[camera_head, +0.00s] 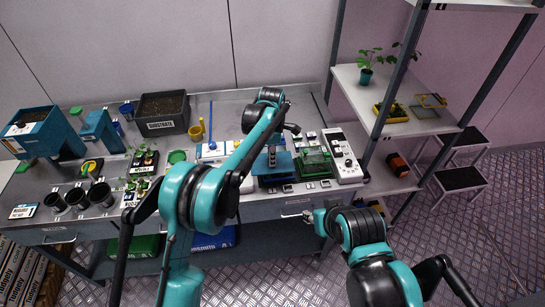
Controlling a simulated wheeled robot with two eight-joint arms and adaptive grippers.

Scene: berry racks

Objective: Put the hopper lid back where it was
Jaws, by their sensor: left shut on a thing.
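My left arm reaches up over the middle of the bench and bends down at its far end. My left gripper (292,128) is small and dark there, above the blue device and the green device. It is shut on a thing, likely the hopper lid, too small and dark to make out. The blue device (284,163) has a grey upright piece on top and is partly behind my arm. I cannot tell for certain which device has the hopper. My right arm is folded at the lower right. Its gripper (315,217) is barely distinguishable near the bench front.
The green device (313,162) and a white instrument (344,157) stand at the bench's right end. A substrate bin (163,126), a blue box (40,131) and dark cups (77,197) stand further left. A shelf rack (393,128) rises right of the bench.

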